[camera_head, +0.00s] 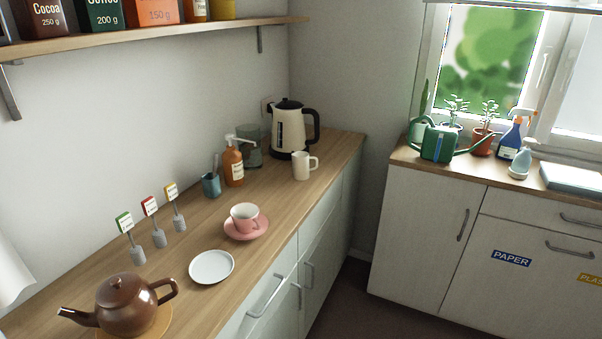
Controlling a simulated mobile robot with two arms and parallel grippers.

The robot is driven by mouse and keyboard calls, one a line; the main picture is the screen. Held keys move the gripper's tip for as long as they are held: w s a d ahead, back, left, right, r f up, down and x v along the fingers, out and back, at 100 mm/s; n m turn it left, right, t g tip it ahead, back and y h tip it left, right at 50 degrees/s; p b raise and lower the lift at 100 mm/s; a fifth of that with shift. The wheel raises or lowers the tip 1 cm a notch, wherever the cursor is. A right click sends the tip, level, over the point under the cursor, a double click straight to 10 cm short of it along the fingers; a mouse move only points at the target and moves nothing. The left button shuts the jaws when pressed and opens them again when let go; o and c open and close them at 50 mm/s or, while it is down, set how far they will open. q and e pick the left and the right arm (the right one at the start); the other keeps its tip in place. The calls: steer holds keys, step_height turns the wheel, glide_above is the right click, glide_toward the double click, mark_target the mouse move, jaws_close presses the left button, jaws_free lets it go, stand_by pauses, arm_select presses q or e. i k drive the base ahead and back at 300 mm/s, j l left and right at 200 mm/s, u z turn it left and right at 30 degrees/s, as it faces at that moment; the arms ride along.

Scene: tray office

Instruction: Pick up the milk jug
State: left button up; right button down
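A small cream-white vessel with a handle on its right side, which looks like the milk jug (301,167), stands upright on the wooden counter (330,160). It is in front of the cream kettle (290,135), near the counter's front edge. Nothing touches it that I can see, and its inside is mostly hidden. Neither my left nor my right gripper is in view. A pale rounded shape at the left edge may be part of my own arm; I cannot tell.
A pink saucer with a cup (244,215), a white plate (211,267) and a brown teapot (126,305) stand nearer on the counter. A soap bottle (233,165) is left of the jug. A shelf (170,36) overhangs at upper left. A windowsill cabinet holds plants and bottles.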

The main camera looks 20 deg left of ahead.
mark_target(301, 168)
steer(key=i+l+u, duration=0.25)
steer(key=i+l, duration=0.15)
steer(key=i+l+u, duration=0.3)
steer(key=i+l, duration=0.15)
steer(key=i+l+u, duration=0.25)
steer(key=l, duration=0.4)
steer(key=i+j, duration=0.05)
steer(key=i, duration=0.05)
